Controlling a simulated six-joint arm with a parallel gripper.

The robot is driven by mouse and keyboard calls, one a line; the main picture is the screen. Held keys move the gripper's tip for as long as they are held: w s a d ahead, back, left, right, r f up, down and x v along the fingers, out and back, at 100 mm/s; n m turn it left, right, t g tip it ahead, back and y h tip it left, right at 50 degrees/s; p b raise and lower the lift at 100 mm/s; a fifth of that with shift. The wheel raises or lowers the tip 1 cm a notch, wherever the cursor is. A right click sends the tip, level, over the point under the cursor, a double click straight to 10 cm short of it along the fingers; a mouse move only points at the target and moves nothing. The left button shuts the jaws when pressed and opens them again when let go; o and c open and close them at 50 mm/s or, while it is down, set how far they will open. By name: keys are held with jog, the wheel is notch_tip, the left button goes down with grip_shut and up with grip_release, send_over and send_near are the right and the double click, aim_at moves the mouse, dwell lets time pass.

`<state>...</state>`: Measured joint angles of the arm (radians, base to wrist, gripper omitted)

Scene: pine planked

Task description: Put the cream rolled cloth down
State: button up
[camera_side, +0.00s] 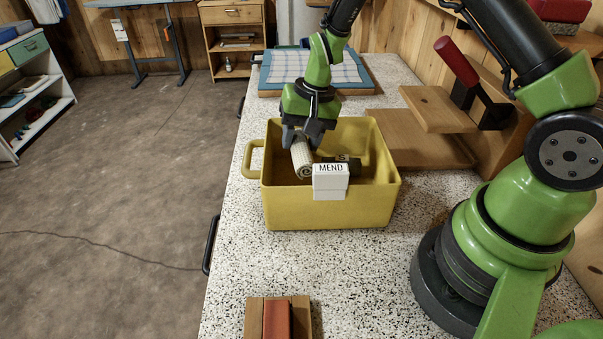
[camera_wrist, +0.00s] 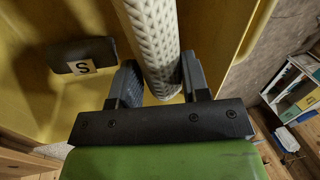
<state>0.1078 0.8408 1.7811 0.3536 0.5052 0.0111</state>
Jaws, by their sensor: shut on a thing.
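The cream rolled cloth (camera_side: 302,157) is between the fingers of my gripper (camera_side: 307,138), inside the opening of a yellow bin (camera_side: 330,211). In the wrist view the cream rolled cloth (camera_wrist: 154,40) runs up between the two dark fingers of my gripper (camera_wrist: 157,82). My gripper is shut on it. The bin carries a white label (camera_side: 330,181) reading MEND on its front wall. Whether the cloth touches the bin floor cannot be told.
A dark item marked S (camera_wrist: 82,62) lies in the bin. A board with a checked cloth (camera_side: 316,69) is behind the bin. A red block on wood (camera_side: 277,318) is at the front.

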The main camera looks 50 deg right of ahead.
jog(key=x, duration=0.4)
jog(key=s+d+x, duration=0.1)
jog(key=x, duration=0.1)
jog(key=shift+w+f, duration=0.1)
jog(key=shift+f, duration=0.35)
jog(key=shift+f, duration=0.1)
jog(key=o, duration=0.9)
jog(key=shift+f, duration=0.2)
